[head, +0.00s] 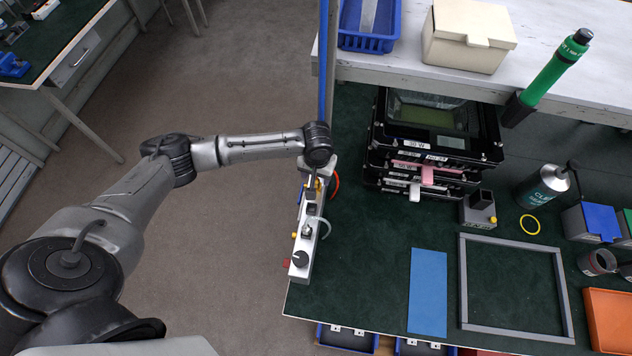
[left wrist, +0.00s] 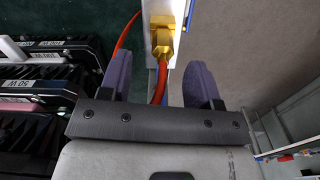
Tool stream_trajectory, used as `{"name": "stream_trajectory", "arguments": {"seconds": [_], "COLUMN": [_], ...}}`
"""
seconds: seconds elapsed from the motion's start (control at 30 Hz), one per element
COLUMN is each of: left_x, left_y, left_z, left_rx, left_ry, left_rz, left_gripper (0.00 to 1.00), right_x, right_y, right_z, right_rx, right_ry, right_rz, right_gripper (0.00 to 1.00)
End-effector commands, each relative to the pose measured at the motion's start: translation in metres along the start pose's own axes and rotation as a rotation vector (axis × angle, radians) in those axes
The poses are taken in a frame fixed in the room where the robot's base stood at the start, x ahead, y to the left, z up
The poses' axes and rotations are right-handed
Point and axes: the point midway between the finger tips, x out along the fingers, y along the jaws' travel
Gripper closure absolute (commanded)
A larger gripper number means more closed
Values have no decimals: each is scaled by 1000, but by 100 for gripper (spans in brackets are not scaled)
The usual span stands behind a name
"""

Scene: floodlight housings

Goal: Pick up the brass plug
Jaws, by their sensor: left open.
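The brass plug (left wrist: 163,38) is at the end of a white panel (left wrist: 152,8) in the left wrist view, with a red cable (left wrist: 160,85) running from it towards my gripper. My left gripper (left wrist: 160,62) is open, with one purple finger on each side of the cable and just short of the plug. I see no contact. In the head view the left gripper (head: 313,178) is at the far end of the narrow white control box (head: 305,235), at the bench's left edge. The plug is mostly hidden there. My right gripper is not in view.
Stacked black floodlight housings (head: 430,145) stand right of the box. A grey upright post (head: 332,60) rises close behind my gripper. A blue mat (head: 428,292) and grey frame (head: 515,238) lie on the green bench top (head: 365,260). Open floor lies to the left.

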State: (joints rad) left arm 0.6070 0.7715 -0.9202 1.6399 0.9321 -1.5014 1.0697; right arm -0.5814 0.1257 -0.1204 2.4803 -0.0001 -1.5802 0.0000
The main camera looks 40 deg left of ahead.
Motion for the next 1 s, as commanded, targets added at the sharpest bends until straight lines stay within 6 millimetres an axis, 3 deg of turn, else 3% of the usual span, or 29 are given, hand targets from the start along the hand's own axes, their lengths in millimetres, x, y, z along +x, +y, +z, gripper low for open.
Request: {"name": "stream_trajectory", "arguments": {"seconds": [0.4, 0.77, 1.0], "left_x": [45, 53, 52], "left_y": [-4, -4, -4], "left_z": [-2, -2, -2], "left_rx": [1, 2, 1], "left_ry": [-1, 1, 1], "left_rz": [-1, -1, -1], "left_gripper": [43, 43, 64], "right_x": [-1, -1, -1], "right_y": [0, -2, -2], "right_z": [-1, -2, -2], "right_rx": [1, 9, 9], "right_ry": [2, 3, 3], "right_rz": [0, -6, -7], "right_gripper": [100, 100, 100]}}
